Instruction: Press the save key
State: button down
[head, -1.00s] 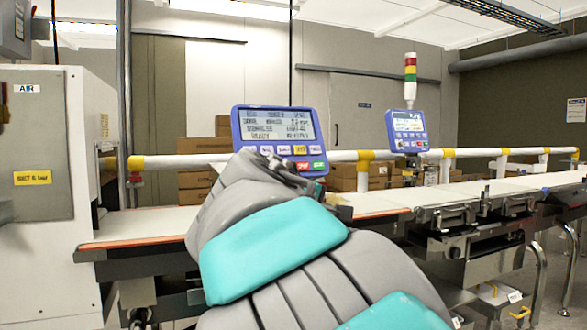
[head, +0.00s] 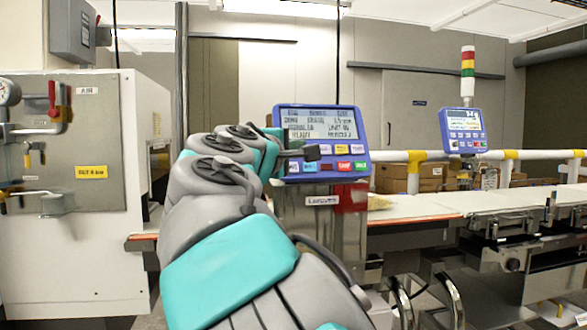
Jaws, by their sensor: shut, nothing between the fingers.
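The near blue control panel (head: 319,110) faces me, with a lit text screen above two rows of small keys. The upper row shows pale keys and a yellow key (head: 355,147). The key labels are too small to read, so I cannot tell which is save. My gripper (head: 311,152) is shut and empty, its dark tip in front of the left part of the upper key row, hiding keys there. I cannot tell whether it touches the panel.
A metal post (head: 322,225) stands below the panel. The conveyor belt (head: 440,209) runs to the right, with a white and yellow rail (head: 395,156) behind it. A second blue panel (head: 463,130) stands farther right. A white cabinet with air valves (head: 70,250) is at left.

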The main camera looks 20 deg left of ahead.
aim_at(297, 162)
jog(key=w+a+f, duration=0.4)
jog(key=w, duration=0.2)
jog(key=shift+w, duration=0.35)
jog(key=shift+w+a, duration=0.1)
jog(key=shift+w, duration=0.05)
dwell(2.0)
jog(key=shift+w+a+f, duration=0.1)
jog(key=shift+w+f, duration=0.1)
jog(key=shift+w+a+f, duration=0.15)
jog(key=shift+w+a, duration=0.05)
jog(key=shift+w, duration=0.1)
dwell(0.8)
jog(key=shift+s+d, duration=0.1)
jog(key=shift+s, duration=0.05)
jog(key=shift+s+d+r, duration=0.3)
jog(key=shift+s+r, duration=0.05)
jog(key=shift+s, duration=0.2)
dwell(0.4)
